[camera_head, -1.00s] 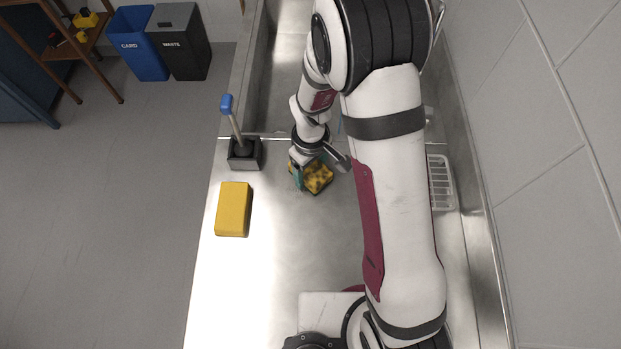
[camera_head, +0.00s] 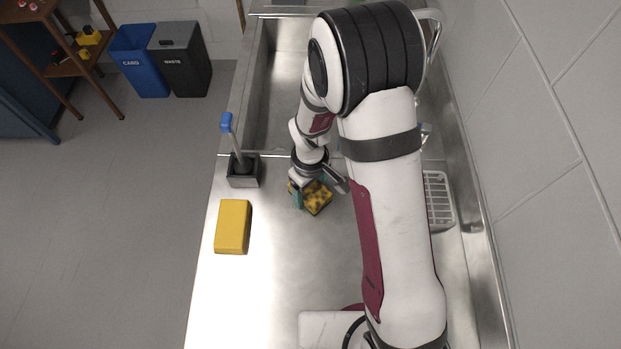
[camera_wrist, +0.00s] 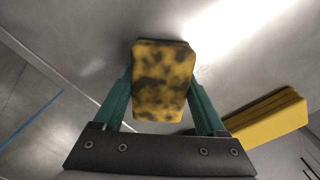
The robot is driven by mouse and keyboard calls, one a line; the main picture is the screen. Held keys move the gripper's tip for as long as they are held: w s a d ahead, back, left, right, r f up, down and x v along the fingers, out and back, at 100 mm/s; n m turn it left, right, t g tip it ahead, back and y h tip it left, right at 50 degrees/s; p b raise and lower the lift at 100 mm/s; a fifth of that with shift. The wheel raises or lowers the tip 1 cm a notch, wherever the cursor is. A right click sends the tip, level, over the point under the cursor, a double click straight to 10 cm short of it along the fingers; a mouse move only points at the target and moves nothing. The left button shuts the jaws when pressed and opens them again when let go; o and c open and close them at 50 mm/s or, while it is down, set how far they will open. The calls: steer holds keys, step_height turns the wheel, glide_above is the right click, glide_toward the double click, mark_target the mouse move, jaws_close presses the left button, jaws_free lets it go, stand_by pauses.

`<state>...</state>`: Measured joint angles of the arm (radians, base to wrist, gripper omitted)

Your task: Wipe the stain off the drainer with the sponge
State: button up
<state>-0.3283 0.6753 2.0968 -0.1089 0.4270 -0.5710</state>
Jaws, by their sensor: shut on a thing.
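My gripper (camera_wrist: 160,105) is shut on a yellow sponge (camera_wrist: 162,65) with dark blotches, which sits between the two green fingers in the wrist view. In the head view the sponge (camera_head: 317,198) is low at or just over the steel drainer (camera_head: 270,270), near the basin edge. I cannot tell whether it touches the surface. Part of it is hidden by my gripper (camera_head: 312,190). I see no clear stain on the drainer; a faint dark smudge (camera_wrist: 92,68) shows left of the sponge in the wrist view.
A plain yellow block (camera_head: 233,227) lies on the drainer's left side, and also shows in the wrist view (camera_wrist: 265,118). A blue-handled brush (camera_head: 227,123) stands in a dark holder (camera_head: 243,171). A white wire rack (camera_head: 438,199) is at the right. The sink basin (camera_head: 275,90) lies beyond.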

mark_target(310, 205)
steer(key=shift+s, duration=1.25)
steer(key=shift+s+r, duration=0.15)
steer(key=shift+s, duration=1.7)
steer(key=shift+a+r, duration=0.1)
steer(key=shift+a, duration=0.95)
steer(key=w, duration=0.5)
steer(key=shift+w+d+f, duration=0.1)
steer(key=shift+w+f, duration=0.1)
steer(key=shift+w, duration=0.05)
steer(key=shift+w+f, duration=0.15)
steer(key=shift+w, duration=2.4)
steer(key=shift+r, duration=0.35)
steer(key=shift+s+f, duration=0.35)
steer(key=shift+s, duration=0.45)
steer(key=shift+s+r, duration=0.15)
steer(key=shift+s, duration=0.6)
steer(key=shift+s+r, duration=0.15)
steer(key=shift+s, duration=0.6)
steer(key=shift+s+f, duration=0.25)
steer(key=shift+s, duration=0.15)
steer(key=shift+s+r, duration=0.2)
steer(key=shift+s, duration=0.5)
steer(key=shift+s+f, duration=0.1)
steer(key=shift+s, duration=1.85)
step_height(310, 205, up, 8)
